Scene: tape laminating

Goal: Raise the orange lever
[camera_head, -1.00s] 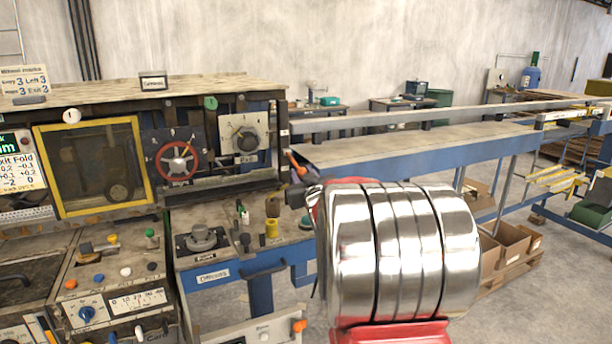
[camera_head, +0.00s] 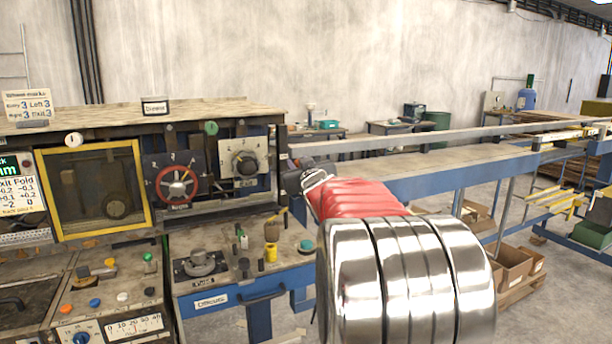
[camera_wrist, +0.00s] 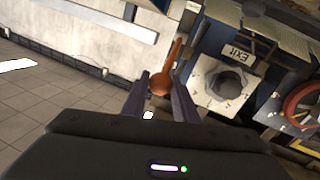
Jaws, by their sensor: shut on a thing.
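The orange lever (camera_wrist: 170,62) shows in the wrist view with its rounded end between my two fingers. My gripper (camera_wrist: 159,84) is shut on that rounded end. In the head view my gripper (camera_head: 301,166) is at the right end of the machine's upper panel, beside the white dial. There the lever is hidden behind my gripper and wrist.
A white dial panel marked Exit (camera_wrist: 228,84) is close to the right of my fingers in the wrist view. A red handwheel (camera_head: 177,183) is farther left in the head view. A long blue conveyor table (camera_head: 440,172) extends to the right.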

